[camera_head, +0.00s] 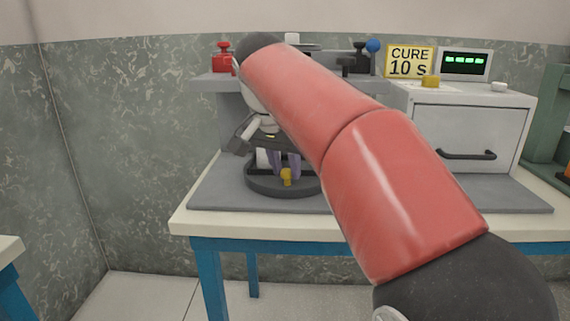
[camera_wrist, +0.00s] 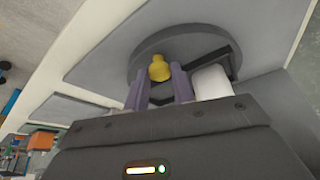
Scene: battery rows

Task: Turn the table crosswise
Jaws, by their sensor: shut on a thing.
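The table is a round dark grey turntable (camera_head: 262,190) on a grey mat, low on the workbench; it also shows in the wrist view (camera_wrist: 143,60). A yellow knob (camera_head: 286,177) stands near its front rim. My gripper (camera_head: 285,172) points down with its purple fingers at the knob. In the wrist view, my gripper (camera_wrist: 159,76) has a fingertip on either side of the yellow knob (camera_wrist: 159,69) and is shut on it. A white block (camera_wrist: 210,83) and a dark angled bar are beside the fingers. My arm hides the turntable's right part.
A white box with a drawer and dark handle (camera_head: 466,135) stands right of the turntable. A shelf with a red clamp (camera_head: 223,58) is behind the turntable. The mat's front left is clear.

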